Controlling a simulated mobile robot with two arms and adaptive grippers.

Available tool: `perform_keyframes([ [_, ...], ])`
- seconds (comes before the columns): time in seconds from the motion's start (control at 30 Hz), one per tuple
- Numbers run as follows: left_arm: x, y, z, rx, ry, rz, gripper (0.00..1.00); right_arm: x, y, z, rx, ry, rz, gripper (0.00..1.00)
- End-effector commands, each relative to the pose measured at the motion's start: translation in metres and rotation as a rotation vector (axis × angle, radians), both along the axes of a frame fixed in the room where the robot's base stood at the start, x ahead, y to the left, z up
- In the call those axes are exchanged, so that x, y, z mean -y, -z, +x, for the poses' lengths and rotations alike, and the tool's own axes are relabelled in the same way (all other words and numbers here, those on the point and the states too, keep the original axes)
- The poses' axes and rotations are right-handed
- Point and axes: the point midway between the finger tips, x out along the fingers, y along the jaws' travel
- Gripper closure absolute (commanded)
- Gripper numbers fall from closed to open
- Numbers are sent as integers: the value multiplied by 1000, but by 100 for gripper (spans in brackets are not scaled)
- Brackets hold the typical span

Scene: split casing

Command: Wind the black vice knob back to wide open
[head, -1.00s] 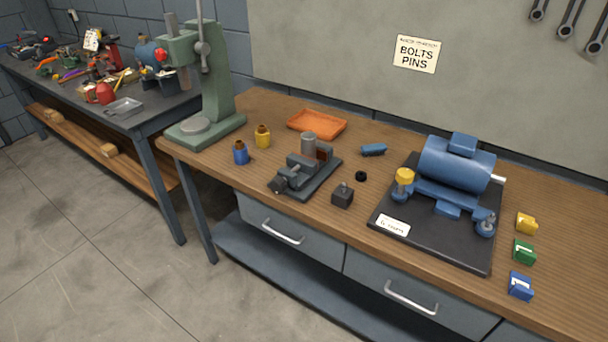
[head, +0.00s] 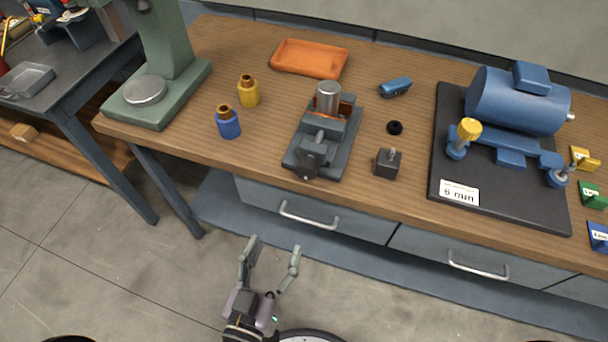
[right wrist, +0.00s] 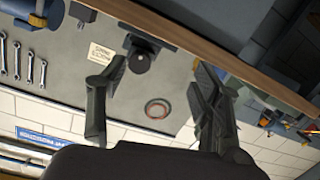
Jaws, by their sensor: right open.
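The grey vice (head: 345,150) stands on the bench near its front edge. Its black knob (head: 307,165) faces the front edge, and shows dark in the right wrist view (right wrist: 139,62). A grey metal cylinder (head: 328,97) stands upright at the jaws; whether it is clamped I cannot tell. My right gripper (head: 275,246) is open and empty, in front of the bench and apart from the knob. In the right wrist view its fingers (right wrist: 163,64) are spread, with the knob beyond them, nearer the left finger. My left gripper is not in view.
A black block (head: 387,164) with a stud and a small black ring (head: 395,128) lie right of the vice. Blue (head: 228,124) and yellow (head: 249,94) bottles stand left. An orange tray (head: 310,76) is behind. A blue motor (head: 515,100) is right. Drawer handles (head: 308,217) project below.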

Motion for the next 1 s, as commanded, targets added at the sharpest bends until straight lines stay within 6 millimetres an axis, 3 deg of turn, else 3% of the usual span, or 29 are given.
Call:
perform_keyframes([
  [0.1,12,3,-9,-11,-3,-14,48,2,-39,-9,118,43,90,40],
  [0.2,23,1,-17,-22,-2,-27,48,4,-51,-7,153,55,116,40],
  [0.4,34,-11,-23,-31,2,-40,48,14,-55,22,156,57,115,40],
  [0.8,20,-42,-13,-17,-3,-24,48,41,-54,106,153,54,111,40],
  [1.0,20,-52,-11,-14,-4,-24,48,51,-52,137,151,54,113,40],
])
